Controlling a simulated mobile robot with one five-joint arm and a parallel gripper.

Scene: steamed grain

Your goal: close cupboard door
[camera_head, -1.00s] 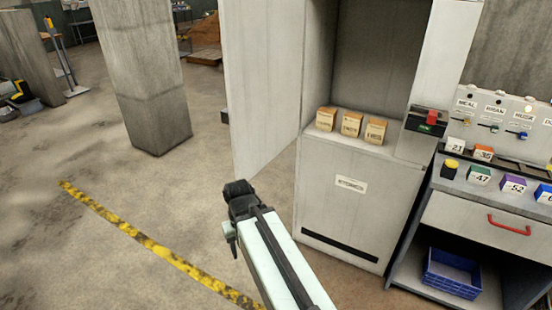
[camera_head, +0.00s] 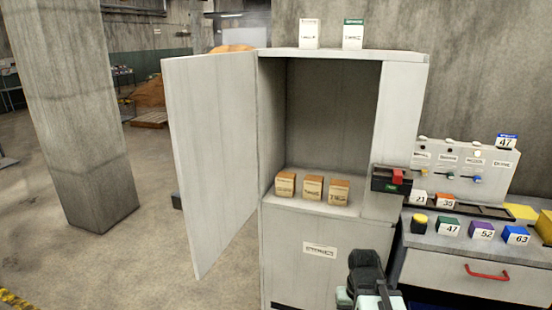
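The cupboard (camera_head: 393,110) is a tall grey cabinet with its upper compartment open to view. Its door (camera_head: 212,150) is a pale grey panel hinged on the left side of the opening. The door stands wide open, swung out to the left. My gripper (camera_head: 364,262) is at the bottom of the view, in front of the cupboard's lower panel and right of the door, apart from the door. Its fingers are dark and seen from behind, so I cannot make out their opening.
Several small tan boxes, one of them here (camera_head: 313,188), sit inside the cupboard. Two cartons (camera_head: 353,33) stand on top. A black and red latch box (camera_head: 392,179) is on the right front edge. A control desk (camera_head: 450,265) stands at right. A concrete pillar (camera_head: 75,120) is at left, with open floor between.

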